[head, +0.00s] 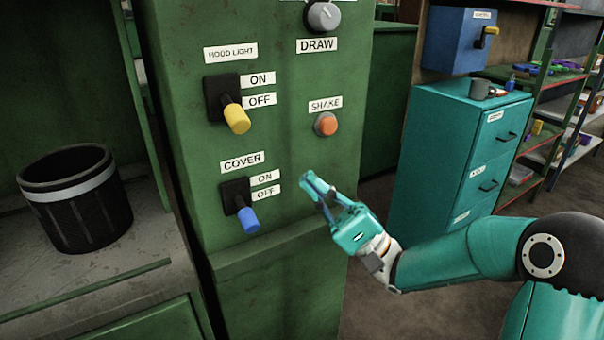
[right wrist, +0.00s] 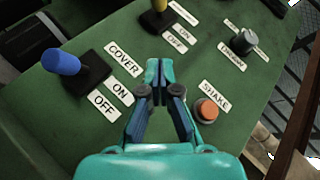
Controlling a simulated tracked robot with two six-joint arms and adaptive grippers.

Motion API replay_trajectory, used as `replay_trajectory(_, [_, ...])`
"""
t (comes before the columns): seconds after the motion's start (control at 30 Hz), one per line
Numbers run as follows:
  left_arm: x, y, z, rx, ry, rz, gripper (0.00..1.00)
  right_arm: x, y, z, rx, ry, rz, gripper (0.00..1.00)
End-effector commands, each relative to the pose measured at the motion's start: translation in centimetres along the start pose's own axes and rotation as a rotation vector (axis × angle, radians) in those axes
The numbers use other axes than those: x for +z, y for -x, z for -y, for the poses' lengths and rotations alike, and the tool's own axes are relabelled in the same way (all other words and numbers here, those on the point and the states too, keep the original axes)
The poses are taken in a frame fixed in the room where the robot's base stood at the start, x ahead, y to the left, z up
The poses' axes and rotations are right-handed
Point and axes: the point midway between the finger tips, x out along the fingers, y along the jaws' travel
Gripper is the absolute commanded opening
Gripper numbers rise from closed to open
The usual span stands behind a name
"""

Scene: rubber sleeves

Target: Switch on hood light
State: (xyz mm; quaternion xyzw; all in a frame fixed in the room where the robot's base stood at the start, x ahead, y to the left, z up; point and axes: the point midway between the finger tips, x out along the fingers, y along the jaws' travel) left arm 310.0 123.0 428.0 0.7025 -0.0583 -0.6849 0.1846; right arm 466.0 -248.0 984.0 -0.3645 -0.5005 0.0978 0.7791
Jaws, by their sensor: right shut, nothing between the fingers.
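The hood light switch is a yellow lever (head: 236,118) on a black plate, on the green panel under the HOOD LIGHT label (head: 230,53). The lever slants down, beside the OFF label. In the right wrist view the yellow lever (right wrist: 164,8) shows only partly at the top edge. My right gripper (head: 308,180) is shut and empty in front of the panel, below the orange SHAKE button and to the right of the blue COVER lever. In the right wrist view its fingertips (right wrist: 160,70) point toward the panel between COVER and SHAKE. My left gripper is not in view.
The blue COVER lever (head: 248,220) hangs down by its OFF label. The orange SHAKE button (head: 325,124) and the grey DRAW knob (head: 323,16) are on the panel's right side. A black bin (head: 78,205) stands at left. A teal cabinet (head: 450,150) stands at right.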

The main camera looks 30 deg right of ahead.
Motion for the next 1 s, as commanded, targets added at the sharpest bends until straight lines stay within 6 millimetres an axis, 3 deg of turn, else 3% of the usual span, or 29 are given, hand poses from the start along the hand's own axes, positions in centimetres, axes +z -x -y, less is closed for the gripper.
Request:
replay_trajectory(0.43, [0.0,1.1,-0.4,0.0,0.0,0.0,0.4,0.2,-8.9,0.1,-0.001,-0.001,0.005,0.0])
replay_trajectory(0.7, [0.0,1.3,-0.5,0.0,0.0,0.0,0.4,2.5,-11.0,0.0,0.0,-0.001,0.002,0.0])
replay_trajectory(1.0, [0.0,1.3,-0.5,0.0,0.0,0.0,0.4,2.9,-11.4,-0.1,0.0,0.0,0.0,0.0])
